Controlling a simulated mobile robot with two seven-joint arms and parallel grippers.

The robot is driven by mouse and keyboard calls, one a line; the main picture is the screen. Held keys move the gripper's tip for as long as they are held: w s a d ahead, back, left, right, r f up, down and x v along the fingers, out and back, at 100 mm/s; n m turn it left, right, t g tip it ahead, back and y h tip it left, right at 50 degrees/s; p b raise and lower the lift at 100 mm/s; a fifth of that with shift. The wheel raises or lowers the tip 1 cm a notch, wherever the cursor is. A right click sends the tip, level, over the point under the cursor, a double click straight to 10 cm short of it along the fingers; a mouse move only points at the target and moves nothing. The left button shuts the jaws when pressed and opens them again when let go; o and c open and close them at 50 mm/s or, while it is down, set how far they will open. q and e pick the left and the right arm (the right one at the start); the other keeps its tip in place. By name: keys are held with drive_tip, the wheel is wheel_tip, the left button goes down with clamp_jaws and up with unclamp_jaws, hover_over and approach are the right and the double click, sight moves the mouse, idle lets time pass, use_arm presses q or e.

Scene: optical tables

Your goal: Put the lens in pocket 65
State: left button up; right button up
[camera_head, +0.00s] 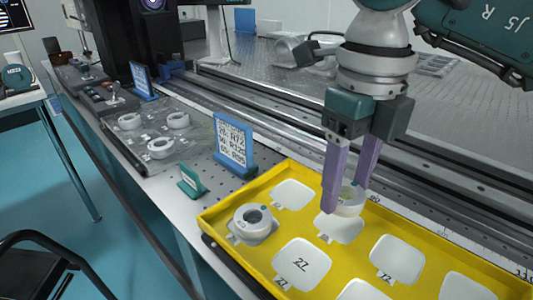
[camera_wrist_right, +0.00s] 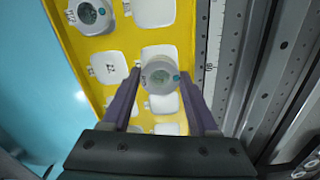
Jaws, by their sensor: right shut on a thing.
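My right gripper (camera_head: 346,198) is shut on a lens (camera_head: 350,205), a white ring with a clear centre. It holds the lens over the yellow tray (camera_head: 238,198), at the far edge of a white pocket (camera_head: 338,230). In the wrist view the lens (camera_wrist_right: 160,78) sits between the two purple fingertips of the right gripper (camera_wrist_right: 161,75), partly over a white pocket. I cannot tell how high it is above the tray. Pocket labels 27 and 72 show; I cannot make out a 65 on any pocket. My left gripper is not in view.
Another ringed lens (camera_head: 252,222) sits in the tray's near-left pocket. Several pockets are empty. A blue sign (camera_head: 234,143) with radius lines and a small green sign (camera_head: 193,182) stand left of the tray. A rail runs behind the tray.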

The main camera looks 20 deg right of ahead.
sight(346, 192)
wheel_tip(346, 192, down, 4)
drive_tip(key=shift+r+b, duration=0.15)
drive_tip(key=shift+b, duration=0.15)
drive_tip(key=o, duration=1.1)
